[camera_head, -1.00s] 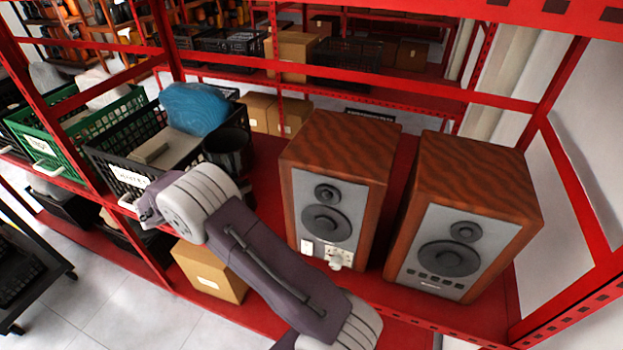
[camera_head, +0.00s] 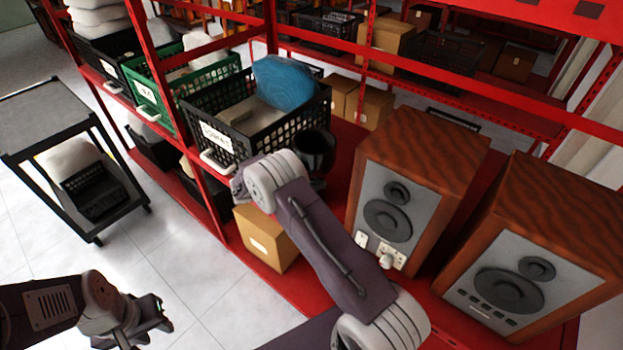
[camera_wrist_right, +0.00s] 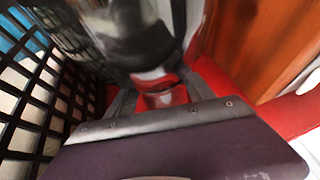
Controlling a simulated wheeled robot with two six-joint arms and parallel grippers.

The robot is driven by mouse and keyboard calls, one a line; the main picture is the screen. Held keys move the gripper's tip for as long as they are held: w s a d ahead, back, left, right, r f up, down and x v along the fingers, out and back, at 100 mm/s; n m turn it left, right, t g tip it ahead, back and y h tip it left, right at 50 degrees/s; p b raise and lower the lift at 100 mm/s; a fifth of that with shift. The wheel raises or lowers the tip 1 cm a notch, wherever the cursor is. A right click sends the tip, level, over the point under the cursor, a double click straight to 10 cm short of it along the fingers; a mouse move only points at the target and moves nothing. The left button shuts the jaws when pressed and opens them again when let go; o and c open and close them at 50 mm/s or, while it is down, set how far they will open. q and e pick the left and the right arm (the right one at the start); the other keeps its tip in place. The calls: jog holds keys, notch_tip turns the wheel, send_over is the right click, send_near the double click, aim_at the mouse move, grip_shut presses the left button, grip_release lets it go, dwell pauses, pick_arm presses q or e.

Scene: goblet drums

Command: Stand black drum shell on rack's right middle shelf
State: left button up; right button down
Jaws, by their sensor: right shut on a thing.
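The black drum shell (camera_head: 316,148) is upright, wide mouth up, between the black crate and the left speaker in the head view. Its dark bowl (camera_wrist_right: 140,40) shows blurred in the right wrist view. My right gripper (camera_wrist_right: 160,88) is shut on the drum at its narrow part below the bowl. In the head view my right wrist hides that grip. I cannot tell whether the drum's foot touches the red shelf (camera_head: 340,135) of the rack. My left gripper (camera_head: 145,318) is at the lower left over the floor, away from the rack; its finger opening is unclear.
A black crate (camera_head: 220,105) with a blue bundle stands left of the drum. Two wooden speakers (camera_head: 410,150) stand to the right. A cardboard box (camera_head: 265,238) sits below. A dark cart (camera_head: 55,115) stands at left on open floor.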

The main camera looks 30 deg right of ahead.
jog(key=shift+w+d+f, duration=0.1)
jog(key=shift+w+f, duration=0.05)
jog(key=shift+f, duration=0.1)
jog(key=shift+c, duration=1.9)
grip_release()
